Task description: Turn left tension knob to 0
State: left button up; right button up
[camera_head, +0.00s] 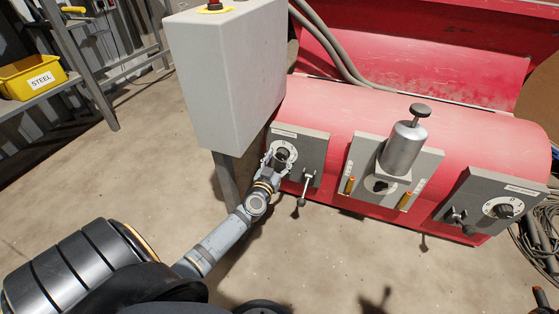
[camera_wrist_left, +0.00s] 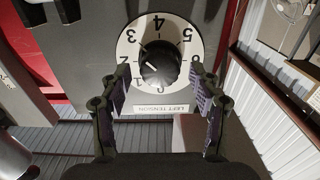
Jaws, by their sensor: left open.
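The left tension knob (camera_head: 283,155) is a black knob on a round white dial, on a grey panel at the left end of the red machine. In the left wrist view the knob (camera_wrist_left: 160,65) sits mid-dial, with numbers around it and a "LEFT TENSION" label (camera_wrist_left: 167,108). My left gripper (camera_head: 272,161) partly covers the dial in the head view.
A grey cabinet (camera_head: 225,85) stands close to the left arm. A lever (camera_head: 304,188) hangs beside the left dial. A silver cylinder (camera_head: 403,148) and a right dial (camera_head: 503,208) are further right. A yellow STEEL bin (camera_head: 35,83) is at left. The floor in front is clear.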

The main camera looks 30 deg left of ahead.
pick_arm(q)
jog(key=c, duration=1.2)
